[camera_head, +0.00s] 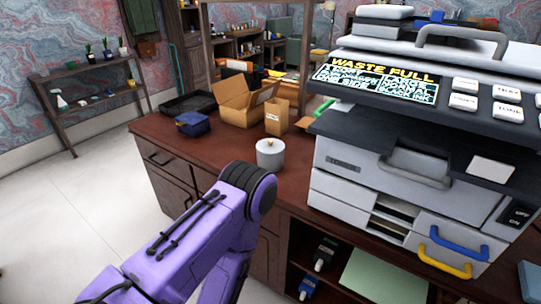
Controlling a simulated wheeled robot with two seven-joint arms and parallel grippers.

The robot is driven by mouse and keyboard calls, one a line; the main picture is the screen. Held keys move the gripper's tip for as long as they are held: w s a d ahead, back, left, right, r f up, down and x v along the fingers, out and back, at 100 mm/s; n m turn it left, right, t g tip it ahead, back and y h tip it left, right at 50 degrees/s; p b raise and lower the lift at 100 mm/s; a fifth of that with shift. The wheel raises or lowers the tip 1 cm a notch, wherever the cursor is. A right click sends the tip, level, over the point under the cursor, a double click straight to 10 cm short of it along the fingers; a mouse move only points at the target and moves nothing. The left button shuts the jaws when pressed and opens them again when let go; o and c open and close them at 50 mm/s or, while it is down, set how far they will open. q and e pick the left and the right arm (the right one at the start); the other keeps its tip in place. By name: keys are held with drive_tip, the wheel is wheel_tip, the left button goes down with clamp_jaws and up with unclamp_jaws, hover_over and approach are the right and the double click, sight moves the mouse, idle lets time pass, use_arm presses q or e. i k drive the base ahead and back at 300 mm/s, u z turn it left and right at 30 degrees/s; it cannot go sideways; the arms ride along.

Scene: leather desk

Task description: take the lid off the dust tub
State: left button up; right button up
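A small pale round tub (270,158), which looks like the dust tub, stands upright on the dark red-brown desk top, left of the copier. Its lid (269,146) is on, with a small light knob in the middle. My purple arm comes in from the lower left and bends at a black joint just in front of and below the tub, apart from it as far as I can tell. Neither of my grippers shows in this view.
A large grey copier (380,165) with a "WASTE FULL" display (375,78) fills the right. Behind the tub are a paper bag (277,117), an open cardboard box (243,104), a blue box (193,124) and a black tray (187,104). The desk left of the tub is clear.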

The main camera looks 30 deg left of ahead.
sight(269, 147)
drive_tip(key=z, duration=2.95)
drive_tip(key=k, duration=1.75)
drive_tip(key=u, duration=1.8)
